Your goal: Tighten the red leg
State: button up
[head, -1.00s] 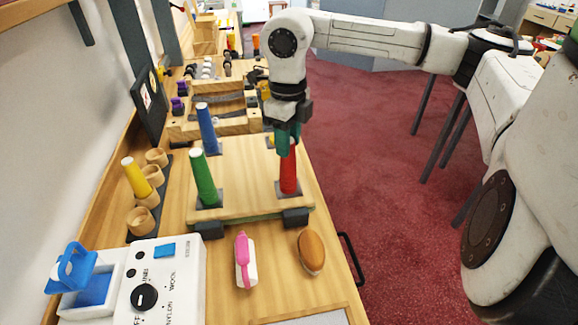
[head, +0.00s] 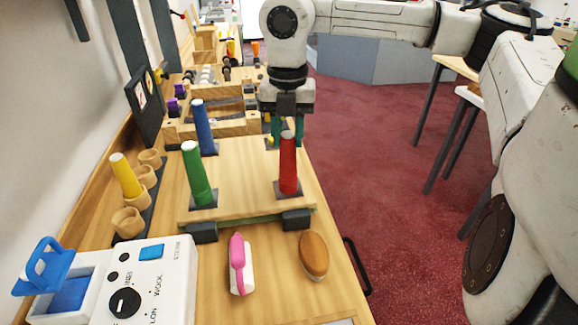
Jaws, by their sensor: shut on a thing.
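The red leg (head: 288,172) stands upright in a dark socket at the front right corner of the wooden board (head: 242,180). My gripper (head: 288,135) points down at it, with one teal finger on each side of its upper part, and is shut on it. The leg's pale top shows between the fingers. Whether the leg is fully seated cannot be told. The green leg (head: 195,175) stands at the front left corner and the blue leg (head: 203,128) at the back left. The back right corner is partly hidden by my gripper.
A yellow leg (head: 125,176) leans in a row of wooden cups at the left. A white dial box (head: 145,285), a pink-handled brush (head: 238,265) and a brown oval brush (head: 313,255) lie in front of the board. Dark clamps (head: 297,220) hold its front edge.

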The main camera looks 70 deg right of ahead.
jog(key=o, duration=0.7)
jog(key=n+b, duration=0.1)
jog(key=n, duration=0.4)
jog(key=shift+n, duration=0.3)
jog(key=n, duration=0.5)
jog(key=shift+n+b, duration=0.4)
jog(key=n, duration=0.3)
jog(key=shift+n, duration=0.3)
